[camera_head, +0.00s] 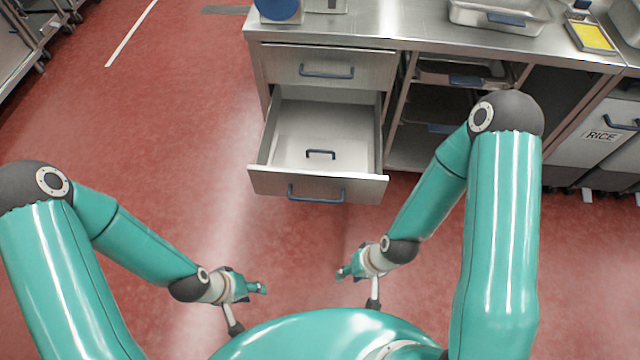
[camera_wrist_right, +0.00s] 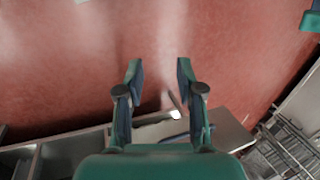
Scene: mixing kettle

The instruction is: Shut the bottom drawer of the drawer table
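The drawer table (camera_head: 255,50) stands at top centre in the head view. Its upper drawer (camera_head: 283,66) is shut. Its bottom drawer (camera_head: 270,180) is pulled far out towards me, with a blue bar handle (camera_head: 316,197) on its front. My right gripper (camera_head: 343,272) is in front of and below the drawer front, apart from it. The right wrist view shows that gripper (camera_wrist_right: 160,68) open and empty, with red floor between its fingers. My left gripper (camera_head: 262,287) hangs over the floor, left of the right one and apart from the drawer; its finger gap is unclear.
A small dark handle-like shape (camera_head: 320,154) shows inside the open drawer. Open shelves (camera_head: 440,105) and a bin marked RICE (camera_head: 600,135) stand right of the drawers. Metal trays (camera_head: 500,15) are on the counter. The red floor (camera_head: 170,120) on the left is clear.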

